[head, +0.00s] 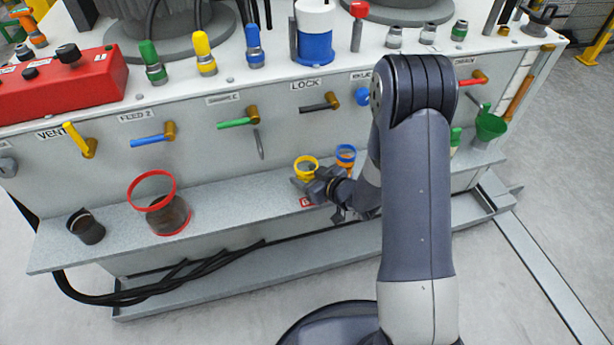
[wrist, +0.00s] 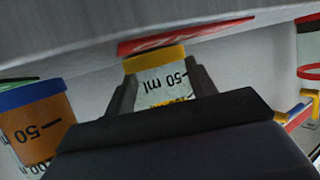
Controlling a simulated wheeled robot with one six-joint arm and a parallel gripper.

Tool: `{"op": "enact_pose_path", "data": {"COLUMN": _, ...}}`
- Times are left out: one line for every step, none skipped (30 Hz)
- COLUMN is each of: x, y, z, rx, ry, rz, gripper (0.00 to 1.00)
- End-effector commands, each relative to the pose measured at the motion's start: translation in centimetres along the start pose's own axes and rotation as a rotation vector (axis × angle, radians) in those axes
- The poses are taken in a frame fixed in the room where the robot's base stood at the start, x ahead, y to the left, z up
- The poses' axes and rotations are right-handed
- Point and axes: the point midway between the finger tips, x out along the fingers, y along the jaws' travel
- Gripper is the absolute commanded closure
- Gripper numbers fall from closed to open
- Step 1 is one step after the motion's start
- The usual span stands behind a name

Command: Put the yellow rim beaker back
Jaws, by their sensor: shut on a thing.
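The yellow rim beaker (head: 306,167) is at the shelf, in the middle of the head view, with its yellow ring facing up. My gripper (head: 310,183) is shut on it from the front.
A blue-rimmed beaker with orange contents (wrist: 35,128) stands close by; it also shows in the head view (head: 346,154). A red-rimmed beaker (head: 168,215) and a dark cup (head: 88,229) stand left on the shelf (head: 240,195). Valve handles (head: 238,122) project above.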

Motion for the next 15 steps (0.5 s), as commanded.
{"op": "enact_pose_path", "data": {"x": -0.02, "y": 0.0, "z": -0.04, "rx": 0.0, "ry": 0.0, "rz": 0.0, "gripper": 0.72}}
{"op": "enact_pose_path", "data": {"x": -0.01, "y": 0.0, "z": -0.02, "rx": 0.0, "ry": 0.0, "rz": 0.0, "gripper": 0.72}}
{"op": "enact_pose_path", "data": {"x": 0.03, "y": 0.0, "z": 0.08, "rx": 0.0, "ry": 0.0, "rz": 0.0, "gripper": 0.72}}
{"op": "enact_pose_path", "data": {"x": 0.07, "y": 0.0, "z": 0.19, "rx": 0.0, "ry": 0.0, "rz": 0.0, "gripper": 0.72}}
{"op": "enact_pose_path", "data": {"x": 0.12, "y": 0.0, "z": 0.31, "rx": 0.0, "ry": 0.0, "rz": 0.0, "gripper": 0.72}}
{"op": "enact_pose_path", "data": {"x": 0.17, "y": 0.0, "z": 0.43, "rx": 0.0, "ry": 0.0, "rz": 0.0, "gripper": 0.72}}
{"op": "enact_pose_path", "data": {"x": 0.1, "y": 0.0, "z": 0.27, "rx": 0.0, "ry": -0.001, "rz": 0.0, "gripper": 0.44}}
{"op": "enact_pose_path", "data": {"x": 0.09, "y": 0.0, "z": 0.24, "rx": 0.0, "ry": -0.001, "rz": 0.0, "gripper": 0.42}}
{"op": "enact_pose_path", "data": {"x": 0.09, "y": -0.01, "z": 0.24, "rx": 0.0, "ry": -0.001, "rz": 0.0, "gripper": 0.39}}
{"op": "enact_pose_path", "data": {"x": 0.09, "y": -0.01, "z": 0.24, "rx": 0.0, "ry": -0.001, "rz": 0.0, "gripper": 0.36}}
{"op": "enact_pose_path", "data": {"x": 0.08, "y": -0.01, "z": 0.24, "rx": 0.0, "ry": -0.001, "rz": 0.0, "gripper": 0.34}}
{"op": "enact_pose_path", "data": {"x": 0.08, "y": -0.01, "z": 0.23, "rx": 0.0, "ry": -0.001, "rz": 0.0, "gripper": 0.31}}
{"op": "enact_pose_path", "data": {"x": 0.08, "y": -0.01, "z": 0.23, "rx": 0.0, "ry": -0.001, "rz": 0.0, "gripper": 0.28}}
{"op": "enact_pose_path", "data": {"x": 0.08, "y": -0.01, "z": 0.23, "rx": 0.0, "ry": -0.001, "rz": 0.0, "gripper": 0.26}}
{"op": "enact_pose_path", "data": {"x": 0.08, "y": -0.01, "z": 0.23, "rx": 0.0, "ry": -0.001, "rz": 0.0, "gripper": 0.25}}
